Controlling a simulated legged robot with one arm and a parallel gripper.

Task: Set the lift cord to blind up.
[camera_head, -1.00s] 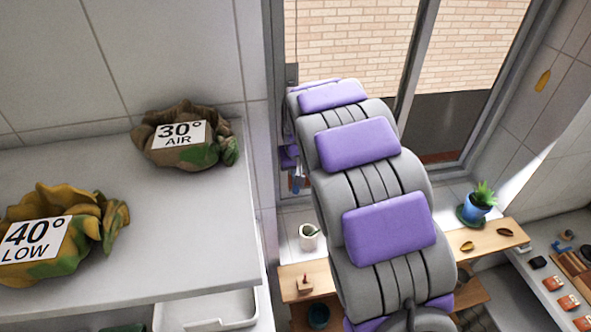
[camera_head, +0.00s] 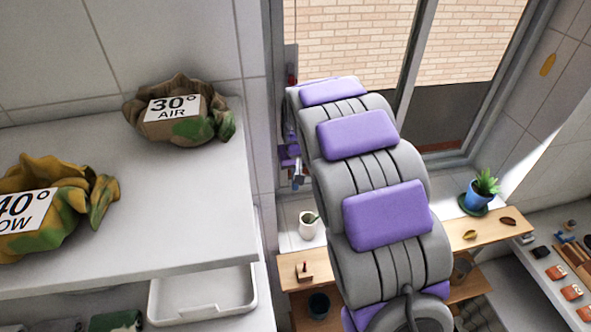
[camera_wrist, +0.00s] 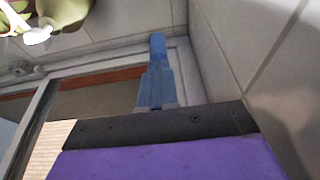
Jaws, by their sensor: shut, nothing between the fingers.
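My gripper (camera_wrist: 157,75) shows in the wrist view as blue fingers pressed together, with nothing between them. They point toward the window frame and the tiled wall beside it. In the head view my arm hides most of the gripper; small purple and grey-blue parts (camera_head: 295,165) show left of the arm, by the window's left side. A narrow grey strip (camera_head: 290,58) stands at the window's left edge, with a small red piece (camera_head: 291,80) low on it. I cannot tell whether this is the lift cord.
A white shelf (camera_head: 200,215) with two labelled bundles, 30° AIR (camera_head: 178,112) and 40° LOW (camera_head: 40,215), fills the left. A wooden shelf (camera_head: 485,235) crosses below the window. A white cup (camera_head: 308,224) and a potted plant (camera_head: 480,190) stand on the sill.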

